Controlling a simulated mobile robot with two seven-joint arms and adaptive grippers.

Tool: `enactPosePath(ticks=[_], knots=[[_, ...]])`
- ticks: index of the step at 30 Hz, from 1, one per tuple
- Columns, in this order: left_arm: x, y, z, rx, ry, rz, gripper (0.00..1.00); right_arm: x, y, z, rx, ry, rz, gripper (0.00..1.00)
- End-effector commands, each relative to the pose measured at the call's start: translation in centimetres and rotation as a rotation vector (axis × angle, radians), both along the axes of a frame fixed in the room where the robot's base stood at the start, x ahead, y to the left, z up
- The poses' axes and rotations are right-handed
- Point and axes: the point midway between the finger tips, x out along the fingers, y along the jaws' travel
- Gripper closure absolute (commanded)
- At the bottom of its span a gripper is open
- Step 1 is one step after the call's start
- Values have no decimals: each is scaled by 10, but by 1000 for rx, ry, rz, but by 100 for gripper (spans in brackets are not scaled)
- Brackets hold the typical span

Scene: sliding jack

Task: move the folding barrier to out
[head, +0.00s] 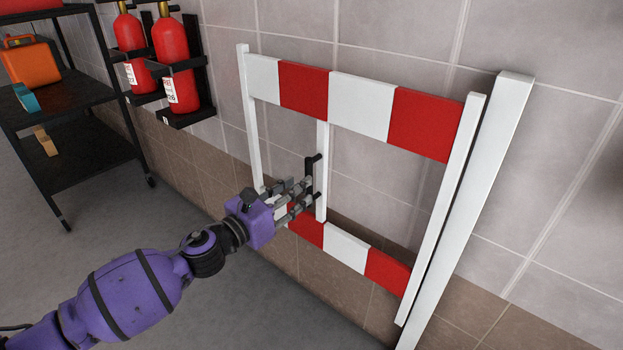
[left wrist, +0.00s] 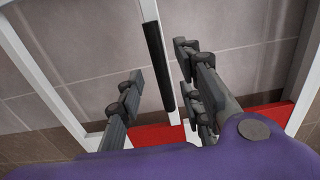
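The folding barrier (head: 360,106) has white posts and red-and-white striped rails. It stands upright along the tiled wall, beside a thicker white post (head: 478,195) at its right end. A black vertical handle (head: 311,172) is fixed to its middle white post. My left gripper (head: 303,190) is at the handle, fingers spread. In the left wrist view the handle (left wrist: 157,65) runs between the open fingers (left wrist: 160,72), with gaps on both sides; I see no clear grip on it. My right gripper is in neither view.
Two red fire extinguishers (head: 172,60) hang in black wall brackets at the upper left. A black shelf unit (head: 70,160) with an orange case (head: 30,62) stands further left. The grey floor (head: 240,310) in front of the barrier is clear.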

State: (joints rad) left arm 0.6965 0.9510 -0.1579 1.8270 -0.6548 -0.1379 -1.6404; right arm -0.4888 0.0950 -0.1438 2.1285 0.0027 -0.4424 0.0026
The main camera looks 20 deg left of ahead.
Motion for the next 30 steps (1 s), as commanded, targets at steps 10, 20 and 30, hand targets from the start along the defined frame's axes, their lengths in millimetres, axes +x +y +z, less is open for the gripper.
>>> enactPosePath(ticks=[10, 20, 30], knots=[[46, -16, -1, -4, 1, 1, 66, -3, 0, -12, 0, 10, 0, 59], [53, -19, -1, -4, 3, 1, 66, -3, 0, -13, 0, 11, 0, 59], [53, -19, -1, -4, 3, 1, 100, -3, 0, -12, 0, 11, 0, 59]])
